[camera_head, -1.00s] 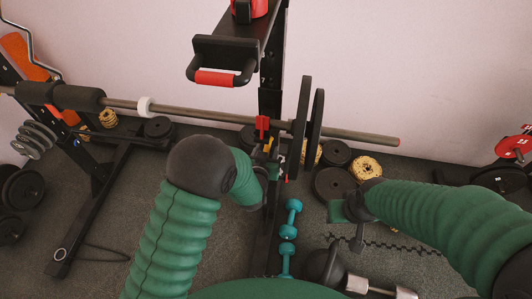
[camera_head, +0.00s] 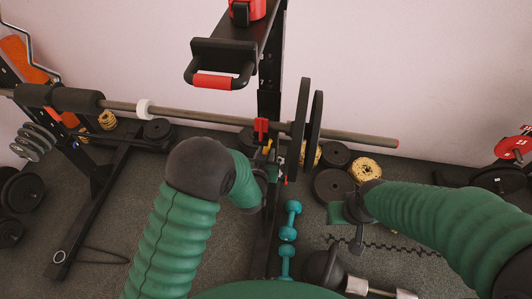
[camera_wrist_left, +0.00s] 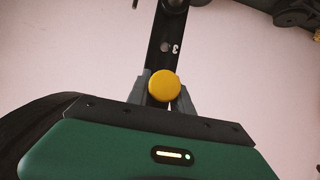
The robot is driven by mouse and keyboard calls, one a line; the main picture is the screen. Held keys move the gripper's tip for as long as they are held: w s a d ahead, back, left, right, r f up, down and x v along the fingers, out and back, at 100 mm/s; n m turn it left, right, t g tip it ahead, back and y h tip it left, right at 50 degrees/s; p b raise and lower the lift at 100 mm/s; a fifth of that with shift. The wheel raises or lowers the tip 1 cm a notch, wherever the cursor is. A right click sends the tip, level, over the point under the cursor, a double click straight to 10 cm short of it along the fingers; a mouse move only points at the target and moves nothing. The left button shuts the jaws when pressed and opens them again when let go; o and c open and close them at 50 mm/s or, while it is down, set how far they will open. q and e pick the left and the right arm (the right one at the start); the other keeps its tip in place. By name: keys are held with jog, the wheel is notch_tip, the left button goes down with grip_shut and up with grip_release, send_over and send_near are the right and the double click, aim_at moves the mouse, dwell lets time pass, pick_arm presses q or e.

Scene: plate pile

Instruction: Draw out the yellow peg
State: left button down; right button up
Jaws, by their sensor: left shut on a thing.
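The yellow peg (camera_wrist_left: 163,86) shows its round yellow head in the left wrist view, in front of the black upright post (camera_wrist_left: 168,40). My left gripper (camera_wrist_left: 160,92) is shut on it, with a grey finger on each side of the head. The peg's shaft is hidden behind the head, so I cannot tell how deep it sits in the post. In the head view my left gripper (camera_head: 272,174) is at the post below the bar, partly hidden by my wrist. My right gripper (camera_head: 355,236) hangs above the floor at the right, away from the post; its fingers are unclear.
A long bar (camera_head: 200,111) with black plates (camera_head: 315,130) crosses above my left gripper. A red-gripped handle (camera_head: 213,81) juts out higher on the post. Teal dumbbells (camera_head: 289,221) and loose plates (camera_head: 333,186) lie on the floor. Open floor (camera_head: 130,215) lies at the left.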

pick_arm(q)
jog(key=s+a, duration=0.1)
jog(key=s, duration=0.7)
jog(key=shift+s+a+p, duration=0.15)
jog(key=shift+a+p, duration=0.15)
dwell(0.5)
